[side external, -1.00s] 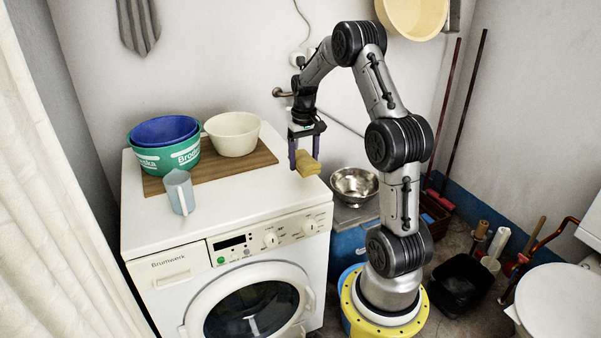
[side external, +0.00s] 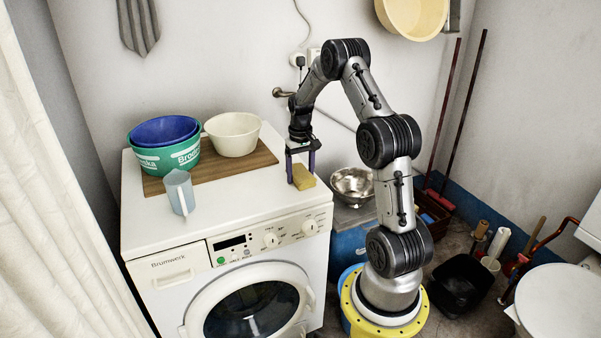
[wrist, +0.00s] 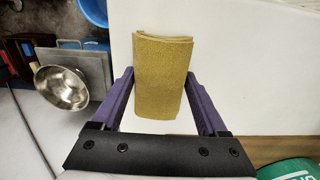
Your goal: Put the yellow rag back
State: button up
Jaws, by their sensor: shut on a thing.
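The yellow rag (side external: 304,181), folded into a block, is between the purple fingers of my gripper (side external: 300,172). My gripper is shut on it. In the wrist view the rag (wrist: 161,85) stands between the two fingers and its folded layers show at the far end. The rag is at the right edge of the white washing machine top (side external: 240,200). It looks to be at or just above that surface; I cannot tell whether it touches.
A wooden board (side external: 255,160) holds a green tub (side external: 168,158) with a blue basin in it and a cream bowl (side external: 233,133). A clear jug (side external: 180,192) stands in front. A metal bowl (side external: 353,184) sits right of the machine. The machine top's front right is clear.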

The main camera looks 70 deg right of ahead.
aim_at(300, 172)
jog(key=o, duration=1.1)
notch_tip(300, 172, up, 12)
jog(key=w+a+r+n+t+h, duration=0.1)
jog(key=a+r, duration=0.3)
jog(key=a, duration=0.3)
jog(key=a+r+n, duration=0.2)
jog(key=a+r, duration=0.2)
jog(key=a, duration=0.2)
jog(key=s+a+r+n+t, duration=0.15)
jog(key=s+a, duration=0.25)
jog(key=a, duration=0.4)
jog(key=s+a+r+n+t, duration=0.15)
jog(key=s+a, duration=0.25)
jog(key=a, duration=0.5)
jog(key=s+a+n, duration=0.1)
jog(key=s+a, duration=0.1)
jog(key=s+a+f+n+t, duration=0.1)
jog(key=s+a, duration=0.1)
jog(key=s, duration=0.1)
jog(key=s+a+f+n+y, duration=0.1)
jog(key=s+a, duration=0.1)
jog(key=shift+s+f+t, duration=0.1)
jog(key=shift+s+t, duration=0.15)
jog(key=shift+t, duration=0.05)
